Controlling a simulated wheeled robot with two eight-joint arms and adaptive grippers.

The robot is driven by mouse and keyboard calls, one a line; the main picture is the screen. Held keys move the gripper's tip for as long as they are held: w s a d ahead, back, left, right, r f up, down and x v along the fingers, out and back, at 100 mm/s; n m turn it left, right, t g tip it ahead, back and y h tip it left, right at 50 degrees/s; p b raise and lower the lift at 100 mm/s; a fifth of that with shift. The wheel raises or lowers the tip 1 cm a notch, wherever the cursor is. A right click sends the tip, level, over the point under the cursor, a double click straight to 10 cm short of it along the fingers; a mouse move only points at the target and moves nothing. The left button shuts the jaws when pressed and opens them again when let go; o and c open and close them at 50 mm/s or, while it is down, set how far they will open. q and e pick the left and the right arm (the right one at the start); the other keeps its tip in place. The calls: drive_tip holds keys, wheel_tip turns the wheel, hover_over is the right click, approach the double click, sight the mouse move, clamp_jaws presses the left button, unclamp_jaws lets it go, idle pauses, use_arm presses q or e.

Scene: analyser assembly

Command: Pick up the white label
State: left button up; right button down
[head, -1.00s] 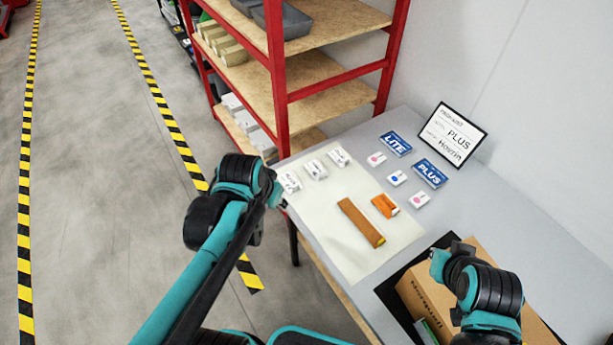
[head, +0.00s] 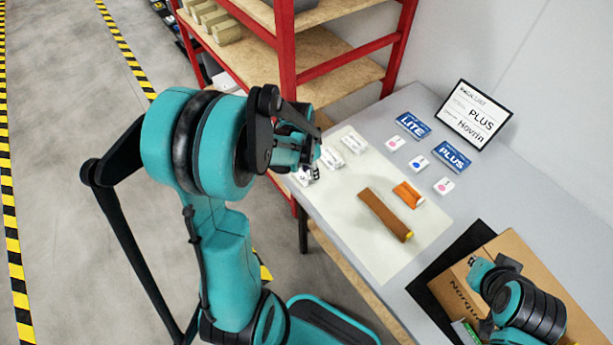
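Three small white pieces with dark print lie in a row at the upper left of the pale mat (head: 372,250): a near one (head: 308,175), partly hidden by my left gripper, a middle one (head: 331,157) and a far one (head: 354,143). I cannot tell which is the white label. My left gripper (head: 312,160) is over or beside the near and middle pieces; its fingers are dark and overlapping, so their opening and any contact are unclear. My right arm is at the lower right by the cardboard box, and its fingers cannot be made out.
Blue LITE (head: 413,125) and PLUS (head: 453,156) cards and small white dotted pieces (head: 418,163) lie behind the mat. A brown bar (head: 385,215) and an orange piece (head: 408,195) lie on it. A framed sign (head: 474,114), cardboard box (head: 535,275) and red shelf (head: 288,60) surround them.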

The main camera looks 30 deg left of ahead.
use_arm(q)
drive_tip(key=f, duration=0.1)
drive_tip(key=f+b, duration=0.1)
drive_tip(key=f, duration=0.1)
drive_tip(key=shift+w+f, duration=0.3)
drive_tip(key=shift+r, duration=0.1)
clamp_jaws()
drive_tip(key=shift+r, duration=0.1)
